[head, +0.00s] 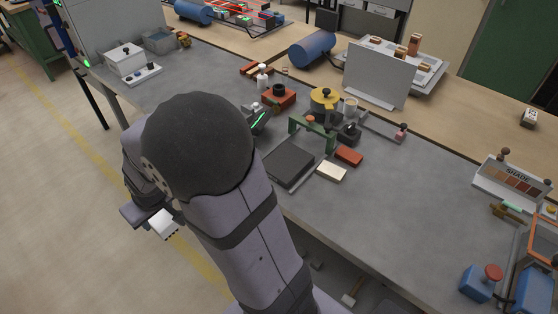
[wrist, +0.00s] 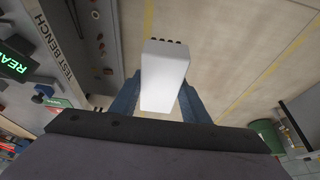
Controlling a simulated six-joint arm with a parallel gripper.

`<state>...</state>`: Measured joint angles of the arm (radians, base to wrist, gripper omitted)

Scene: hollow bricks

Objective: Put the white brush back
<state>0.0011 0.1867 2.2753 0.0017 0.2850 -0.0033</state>
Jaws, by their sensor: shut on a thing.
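The white brush (head: 163,222) is a white block with short dark tufts along one end. It also shows in the wrist view (wrist: 165,75), with the dark tufts at its top edge. My gripper (wrist: 160,108) is shut on it, with a blue finger at each side. In the head view the gripper and brush appear left of the grey bench (head: 370,205), against the floor. Much of the gripper is hidden behind my arm there. I cannot tell which place belongs to the brush.
On the bench are a dark pad (head: 288,166), a cream block (head: 332,171), a red brick (head: 349,156), a green bridge frame (head: 312,133) and a yellow round pot (head: 324,98). A white box (head: 124,58) stands at the far left.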

